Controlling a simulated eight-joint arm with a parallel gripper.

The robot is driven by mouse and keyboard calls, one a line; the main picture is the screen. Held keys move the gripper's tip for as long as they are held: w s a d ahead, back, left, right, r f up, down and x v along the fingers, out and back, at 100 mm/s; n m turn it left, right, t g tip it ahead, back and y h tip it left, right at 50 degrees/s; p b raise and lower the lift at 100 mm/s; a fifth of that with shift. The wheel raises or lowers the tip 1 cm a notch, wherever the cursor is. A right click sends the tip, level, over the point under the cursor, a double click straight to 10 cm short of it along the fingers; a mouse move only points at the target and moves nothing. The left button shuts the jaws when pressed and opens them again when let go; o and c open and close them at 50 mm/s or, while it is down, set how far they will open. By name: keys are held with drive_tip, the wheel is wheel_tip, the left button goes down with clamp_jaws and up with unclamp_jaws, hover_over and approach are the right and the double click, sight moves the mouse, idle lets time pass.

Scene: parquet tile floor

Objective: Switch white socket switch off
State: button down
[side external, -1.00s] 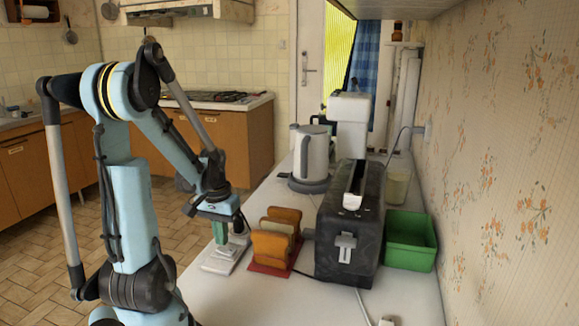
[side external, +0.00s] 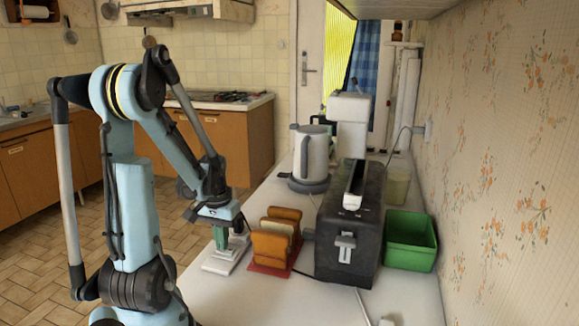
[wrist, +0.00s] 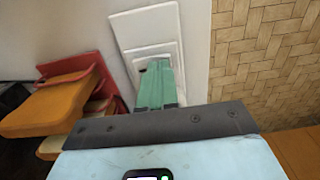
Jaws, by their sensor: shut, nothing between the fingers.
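The white socket switch (side external: 226,256) is a flat white plate near the counter's left edge, left of the bread rack. In the wrist view the white socket switch (wrist: 144,22) shows stepped white frames, with its middle partly hidden behind the fingers. My gripper (side external: 220,240) points down over the switch. Its green fingers are closed together and hold nothing. In the wrist view the fingertips of my gripper (wrist: 156,66) overlap the inner frame of the switch. I cannot tell if they touch it, and the rocker's position is hidden.
A red rack with bread slices (side external: 274,243) stands just right of the switch. A black toaster (side external: 348,225), a green bin (side external: 409,240) and a kettle (side external: 311,158) stand further right and back. The counter's front part (side external: 270,300) is clear.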

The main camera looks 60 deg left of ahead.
wheel_tip(320, 180, up, 7)
idle(1.1)
drive_tip(key=w+d+m+t, duration=0.1)
drive_tip(key=w+d, duration=0.1)
drive_tip(key=d, duration=0.1)
drive_tip(key=w+d+r+m+t+y, duration=0.1)
drive_tip(key=w+d, duration=0.2)
drive_tip(key=d, duration=0.1)
drive_tip(key=w+d+r+m, duration=0.1)
drive_tip(key=w+d+m, duration=0.1)
drive_tip(key=w+d, duration=0.1)
drive_tip(key=shift+w+d+r+t+y, duration=0.2)
drive_tip(key=shift+d+t+y, duration=0.1)
drive_tip(key=shift+d+t, duration=0.1)
drive_tip(key=w+d+r+m+t+h, duration=0.1)
drive_tip(key=w+d+r+m+t, duration=0.1)
drive_tip(key=d, duration=1.2)
drive_tip(key=w+m+t, duration=0.1)
drive_tip(key=m+t, duration=0.1)
drive_tip(key=m, duration=0.1)
drive_tip(key=shift+d+h, duration=0.2)
drive_tip(key=shift+h, duration=0.1)
